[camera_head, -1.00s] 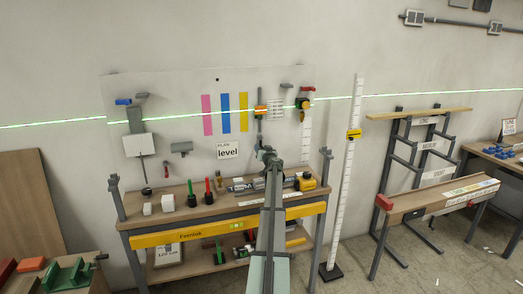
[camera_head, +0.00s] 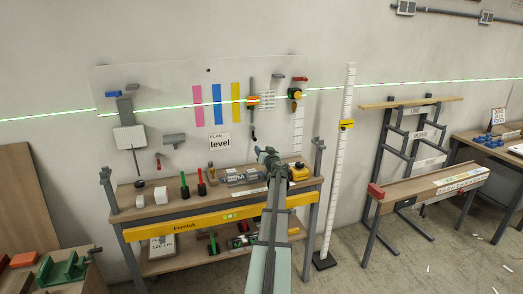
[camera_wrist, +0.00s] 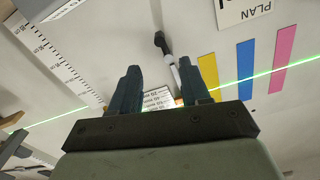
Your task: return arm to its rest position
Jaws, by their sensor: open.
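My gripper (camera_head: 266,154) is at the end of my arm, which reaches up from the bottom of the head view to above the workbench (camera_head: 165,202). In the wrist view my gripper (camera_wrist: 158,92) shows two dark fingers spread apart with nothing held between them. The fingers face the wall panel, where a printed scale label (camera_wrist: 157,97) shows between them. A dark-tipped hanging tool (camera_wrist: 163,45) is beyond them. I cannot tell the exact distance from the fingers to the wall.
The wall panel carries a pink strip (camera_head: 199,106), other coloured strips and tools, crossed by a green laser line. A measuring staff (camera_head: 338,165) stands right of the bench. A rack (camera_head: 408,150) is farther right. Green and red upright pieces and a yellow device (camera_head: 298,173) stand on the bench.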

